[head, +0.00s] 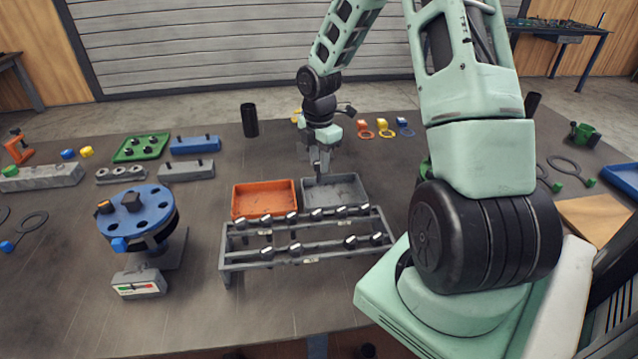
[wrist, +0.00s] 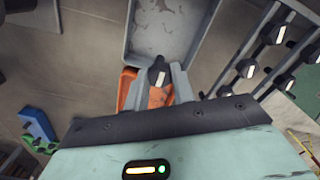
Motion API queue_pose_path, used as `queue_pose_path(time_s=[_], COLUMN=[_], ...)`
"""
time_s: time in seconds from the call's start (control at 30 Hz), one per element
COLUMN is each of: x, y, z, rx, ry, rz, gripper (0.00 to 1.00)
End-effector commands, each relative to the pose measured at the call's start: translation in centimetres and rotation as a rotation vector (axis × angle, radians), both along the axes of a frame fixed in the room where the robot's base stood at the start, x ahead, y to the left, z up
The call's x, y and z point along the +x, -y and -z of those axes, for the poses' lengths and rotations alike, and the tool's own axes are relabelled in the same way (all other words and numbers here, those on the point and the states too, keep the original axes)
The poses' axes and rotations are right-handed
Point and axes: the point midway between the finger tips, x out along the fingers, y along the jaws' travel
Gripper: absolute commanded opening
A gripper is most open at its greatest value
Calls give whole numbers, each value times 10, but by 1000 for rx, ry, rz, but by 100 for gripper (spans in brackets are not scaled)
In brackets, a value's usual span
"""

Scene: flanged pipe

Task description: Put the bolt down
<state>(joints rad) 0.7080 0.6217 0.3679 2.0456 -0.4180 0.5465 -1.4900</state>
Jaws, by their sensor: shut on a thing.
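My gripper (head: 321,165) points down over the inner left part of the grey tray (head: 355,185) in the head view. In the wrist view my gripper (wrist: 159,90) is shut on a bolt (wrist: 157,72), dark with a pale stripe, held between the fingertips. The grey tray (wrist: 133,45) lies beyond the fingertips there. The orange tray (head: 264,186) stands directly left of the grey one; part of it (wrist: 124,92) shows beside the fingers in the wrist view. In the head view the bolt is too small to tell apart from the fingers.
A grey two-rail rack (head: 225,262) holding several similar bolts stands in front of the trays. A blue round flange (head: 150,205) on a stand is at the left. A black cylinder (head: 249,120) stands behind the trays. Bare table lies in front of the rack.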

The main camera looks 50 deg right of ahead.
Motion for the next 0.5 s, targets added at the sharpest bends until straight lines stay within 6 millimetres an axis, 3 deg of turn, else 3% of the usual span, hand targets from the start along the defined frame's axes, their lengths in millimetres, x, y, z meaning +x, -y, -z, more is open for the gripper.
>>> queue_pose_path(time_s=[0.1, 0.33, 0.5], x=[0, 0, 0], y=[-1, -1, -1], z=[20, 38, 61], rx=[1, 0, 1], ry=[-3, -1, -2], rz=[-2, -1, -1], gripper=[0, 0, 0])
